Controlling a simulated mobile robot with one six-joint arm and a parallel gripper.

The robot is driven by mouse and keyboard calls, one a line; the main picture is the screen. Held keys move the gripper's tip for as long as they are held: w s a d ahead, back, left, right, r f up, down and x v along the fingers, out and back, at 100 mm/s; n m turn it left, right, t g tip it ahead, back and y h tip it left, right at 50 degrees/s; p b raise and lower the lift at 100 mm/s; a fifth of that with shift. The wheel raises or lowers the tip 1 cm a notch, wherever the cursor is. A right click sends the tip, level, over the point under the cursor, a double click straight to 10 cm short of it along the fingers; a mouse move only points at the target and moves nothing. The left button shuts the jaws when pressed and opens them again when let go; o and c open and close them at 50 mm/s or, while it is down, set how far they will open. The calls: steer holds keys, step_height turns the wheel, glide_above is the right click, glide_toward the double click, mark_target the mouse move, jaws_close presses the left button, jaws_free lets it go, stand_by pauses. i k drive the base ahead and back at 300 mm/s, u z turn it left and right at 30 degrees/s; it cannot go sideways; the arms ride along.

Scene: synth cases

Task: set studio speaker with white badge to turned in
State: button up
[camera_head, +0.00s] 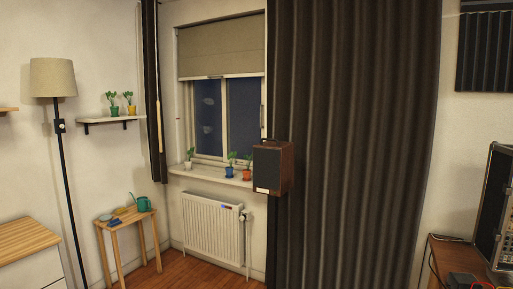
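The studio speaker (268,166) has a dark front and reddish-brown wooden sides. A small white badge (262,190) sits low on its front. The speaker is upright in front of the dark curtain, just right of the window. Its front faces toward me and a little to the left, and its right side shows. What holds it up cannot be made out. My gripper is not in view.
A radiator (213,227) is under the windowsill, which holds several small potted plants. A wooden stool (126,216) with a green watering can (143,203) and a floor lamp (53,80) stand left. A desk (452,257) with equipment is at right.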

mark_target(274, 159)
steer(key=u, duration=0.25)
steer(key=k, duration=0.2)
steer(key=z, duration=0.45)
steer(key=i, duration=2.5)
steer(key=u, duration=0.25)
